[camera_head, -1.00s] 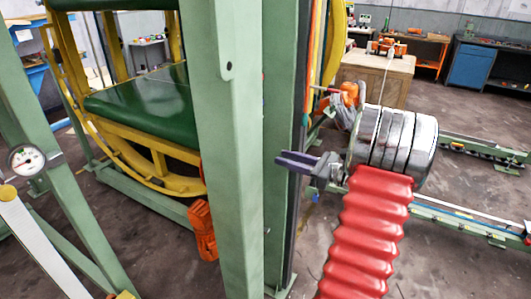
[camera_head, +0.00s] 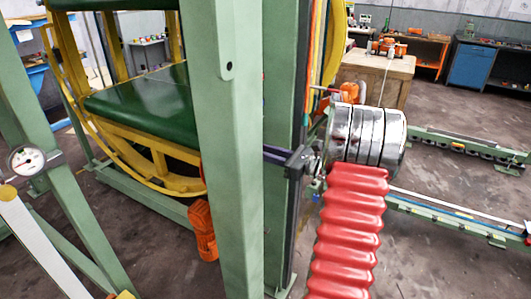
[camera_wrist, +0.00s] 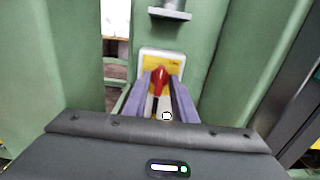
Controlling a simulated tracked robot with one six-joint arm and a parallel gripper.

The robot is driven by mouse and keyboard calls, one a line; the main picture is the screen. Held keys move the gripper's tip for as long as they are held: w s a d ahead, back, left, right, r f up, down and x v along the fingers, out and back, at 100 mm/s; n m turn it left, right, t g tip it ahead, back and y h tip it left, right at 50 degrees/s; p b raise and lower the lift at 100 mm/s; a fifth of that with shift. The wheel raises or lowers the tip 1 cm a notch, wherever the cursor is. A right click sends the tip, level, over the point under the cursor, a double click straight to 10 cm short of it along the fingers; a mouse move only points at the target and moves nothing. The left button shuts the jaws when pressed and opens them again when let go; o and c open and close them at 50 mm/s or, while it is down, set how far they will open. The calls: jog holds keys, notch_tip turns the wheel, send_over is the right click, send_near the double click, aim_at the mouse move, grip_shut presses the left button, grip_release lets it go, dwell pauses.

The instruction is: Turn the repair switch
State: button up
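The repair switch (camera_wrist: 159,80) has a red knob on a yellow plate in a pale frame, set on a green surface. In the wrist view it lies straight ahead, near the picture's centre. My gripper (camera_wrist: 160,88) has two purple fingers, spread apart, with the red knob between their far ends. I cannot tell whether either finger touches the knob. In the head view my gripper (camera_head: 272,154) reaches left, and its fingertips are hidden behind the near green post. The switch is hidden in that view.
The near green post (camera_head: 230,150) and a darker upright (camera_head: 284,90) stand close to my gripper. A grey bracket (camera_wrist: 170,12) sticks out above the switch. An orange motor (camera_head: 203,230) hangs left of the post.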

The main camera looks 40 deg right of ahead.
grip_shut()
jog(key=shift+n, duration=0.3)
jog(key=shift+s+a+f+n, duration=0.1)
jog(key=shift+f+n, duration=0.05)
jog(key=shift+n, duration=2.75)
jog(key=shift+w+a+f+n, duration=0.1)
jog(key=shift+a+n, duration=0.05)
jog(key=shift+n, duration=2.75)
jog(key=shift+s+a+f+n, duration=0.1)
jog(key=shift+f+n, duration=0.05)
jog(key=shift+n, duration=2.75)
jog(key=shift+o, duration=0.7)
grip_release()
jog(key=shift+r, duration=0.1)
